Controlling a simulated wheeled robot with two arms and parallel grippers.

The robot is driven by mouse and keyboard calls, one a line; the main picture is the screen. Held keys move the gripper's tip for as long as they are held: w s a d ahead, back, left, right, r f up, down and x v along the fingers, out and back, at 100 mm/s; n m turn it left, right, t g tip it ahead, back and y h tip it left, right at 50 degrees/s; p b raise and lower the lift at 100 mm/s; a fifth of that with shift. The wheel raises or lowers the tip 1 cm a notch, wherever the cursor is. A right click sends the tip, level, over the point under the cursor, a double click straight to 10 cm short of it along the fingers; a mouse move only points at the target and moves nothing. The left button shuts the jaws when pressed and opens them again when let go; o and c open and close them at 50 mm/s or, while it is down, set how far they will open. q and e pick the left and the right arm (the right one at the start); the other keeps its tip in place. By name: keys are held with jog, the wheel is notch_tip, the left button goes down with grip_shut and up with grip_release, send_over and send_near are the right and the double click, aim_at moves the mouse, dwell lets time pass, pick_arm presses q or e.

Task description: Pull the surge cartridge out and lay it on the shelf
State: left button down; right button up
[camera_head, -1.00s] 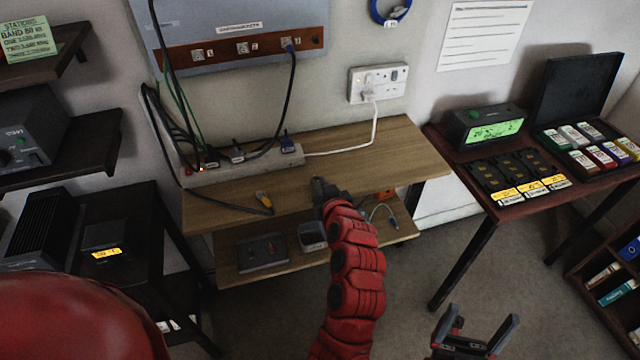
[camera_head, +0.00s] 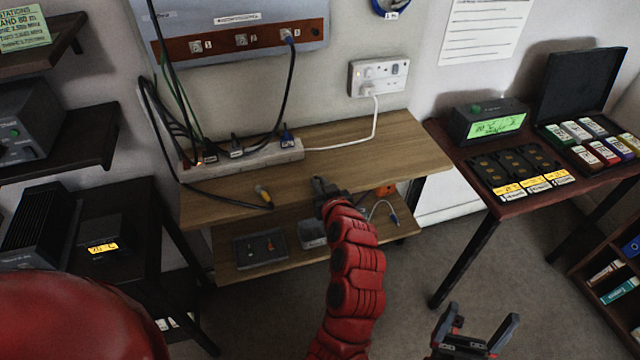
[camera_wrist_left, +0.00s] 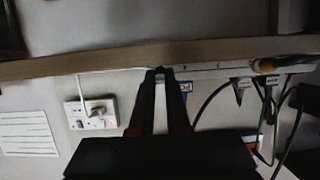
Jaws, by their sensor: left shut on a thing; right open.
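My left gripper (camera_head: 322,188) is above the front part of the wooden shelf (camera_head: 400,150), to the right of and in front of the white power strip (camera_head: 245,162). In the left wrist view the left gripper (camera_wrist_left: 160,75) has its fingertips close together on a small dark thing. Its shape is mostly hidden, so I cannot tell for sure that it is the surge cartridge. Whether it touches the shelf is unclear. My right gripper (camera_head: 476,335) is open and empty, low over the floor at the lower right.
Several plugs and cables sit in the strip. A yellow-tipped cable end (camera_head: 263,196) lies on the shelf to the left of my left gripper. A wall socket (camera_head: 378,77) is behind. A lower shelf holds a dark box (camera_head: 260,248). Shelf boards are clear at right.

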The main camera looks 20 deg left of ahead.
pick_arm(q)
jog(key=c, duration=0.8)
grip_release()
jog(key=shift+r+p, duration=0.7)
jog(key=shift+r, duration=0.85)
jog(key=o, duration=0.6)
jog(key=b+v, duration=0.1)
jog(key=v, duration=1.6)
jog(key=shift+s+d, duration=0.1)
jog(key=shift+s, duration=0.1)
